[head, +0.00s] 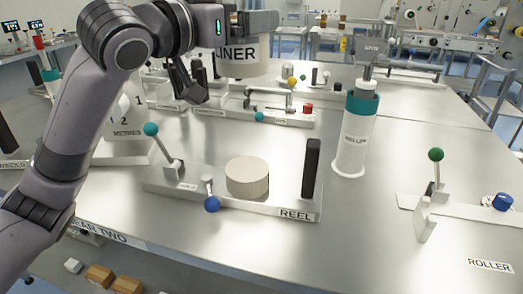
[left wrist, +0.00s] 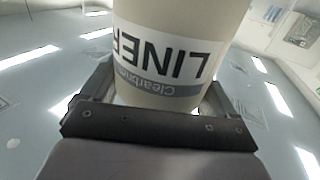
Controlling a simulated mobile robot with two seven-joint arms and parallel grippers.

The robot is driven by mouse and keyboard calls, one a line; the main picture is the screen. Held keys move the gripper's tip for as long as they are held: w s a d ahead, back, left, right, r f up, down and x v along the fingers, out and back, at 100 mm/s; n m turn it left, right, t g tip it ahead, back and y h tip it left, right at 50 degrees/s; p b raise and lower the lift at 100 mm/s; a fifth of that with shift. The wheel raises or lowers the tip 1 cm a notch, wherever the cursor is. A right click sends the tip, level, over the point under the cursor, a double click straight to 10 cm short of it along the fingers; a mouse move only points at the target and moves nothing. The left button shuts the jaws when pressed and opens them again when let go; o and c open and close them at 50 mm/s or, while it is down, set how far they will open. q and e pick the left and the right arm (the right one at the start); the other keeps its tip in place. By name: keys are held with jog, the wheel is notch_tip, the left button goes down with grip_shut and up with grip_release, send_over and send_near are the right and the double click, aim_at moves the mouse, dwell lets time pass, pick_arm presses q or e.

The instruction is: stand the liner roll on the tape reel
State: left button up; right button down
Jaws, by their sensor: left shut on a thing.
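The liner roll (head: 240,62) is a cream cylinder with a white LINER label, at the top middle of the head view. My left gripper (left wrist: 155,100) is shut on it and holds it up. The roll also fills the middle of the left wrist view (left wrist: 180,25), its label upside down. The tape reel (head: 247,177) is a short cream cylinder on a metal base labelled REEL (head: 296,213). In the picture the roll appears above the reel, clearly apart from it. The roll's top is hidden by my arm. My right gripper is not in view.
A dark upright post (head: 311,168) stands right of the reel. A teal-knobbed lever (head: 152,130) and a blue-knobbed lever (head: 211,204) stand left of it. A white roller with a teal band (head: 356,140) stands further right. The table front right of the base is clear.

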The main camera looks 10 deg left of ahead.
pick_arm(q)
notch_tip(320, 180, down, 20)
jog(key=b, duration=0.3)
jog(key=shift+w+d+r, duration=0.1)
jog(key=shift+w, duration=0.05)
jog(key=o, duration=0.9)
jog(key=shift+f, duration=0.25)
jog(key=shift+o, duration=0.6)
